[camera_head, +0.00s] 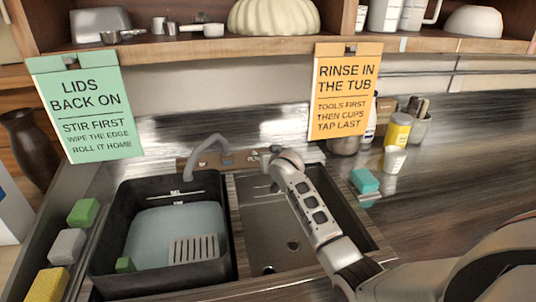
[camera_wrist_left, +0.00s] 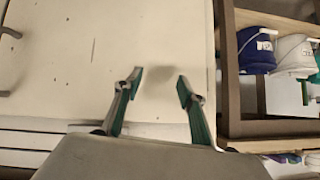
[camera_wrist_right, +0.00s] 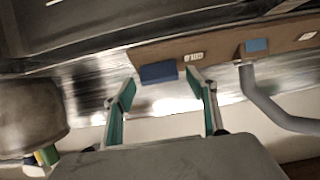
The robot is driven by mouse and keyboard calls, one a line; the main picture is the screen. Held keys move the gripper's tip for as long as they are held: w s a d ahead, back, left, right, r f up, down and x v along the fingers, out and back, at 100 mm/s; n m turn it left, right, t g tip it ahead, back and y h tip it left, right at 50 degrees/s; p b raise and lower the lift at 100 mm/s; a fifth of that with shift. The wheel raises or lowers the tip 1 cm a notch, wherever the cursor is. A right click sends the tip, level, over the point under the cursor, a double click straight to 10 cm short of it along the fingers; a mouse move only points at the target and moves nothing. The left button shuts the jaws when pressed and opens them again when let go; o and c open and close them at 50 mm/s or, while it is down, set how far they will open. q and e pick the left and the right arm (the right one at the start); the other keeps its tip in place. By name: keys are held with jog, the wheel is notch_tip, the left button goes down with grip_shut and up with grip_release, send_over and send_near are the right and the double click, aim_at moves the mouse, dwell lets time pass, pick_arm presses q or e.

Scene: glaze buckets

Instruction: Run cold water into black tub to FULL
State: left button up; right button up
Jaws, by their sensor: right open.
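The black tub (camera_head: 104,245) stands in the left sink basin with pale blue-grey water (camera_head: 165,226) in it. Small white marks (camera_head: 178,204) on its far inner wall are too small to read. The grey spout (camera_head: 204,143) bends over the tub's far side; I see no stream. In the right wrist view, a blue block (camera_wrist_right: 158,72) on the brown strip lies just beyond and between my right gripper's (camera_wrist_right: 160,86) open fingertips; contact is unclear. Another blue piece (camera_wrist_right: 256,45) sits at the spout's base. My left gripper (camera_wrist_left: 159,78) is open and empty, away from the sink.
A pale slotted piece (camera_head: 193,250) and green block (camera_head: 125,265) are in the tub. The right basin (camera_head: 275,235) is under my right arm. Sponges (camera_head: 67,246) line the left edge; a teal block (camera_head: 364,181) and bottles are right. Two signs hang from the shelf (camera_head: 250,45).

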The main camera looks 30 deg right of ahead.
jog(key=c, duration=1.1)
jog(key=shift+d+n, duration=0.1)
jog(key=shift+n, duration=0.2)
jog(key=n+y, duration=0.3)
jog(key=n, duration=0.2)
jog(key=shift+d, duration=0.15)
jog(key=shift+n+g+y, duration=0.3)
jog(key=shift+n+y, duration=0.8)
jog(key=shift+n, duration=0.9)
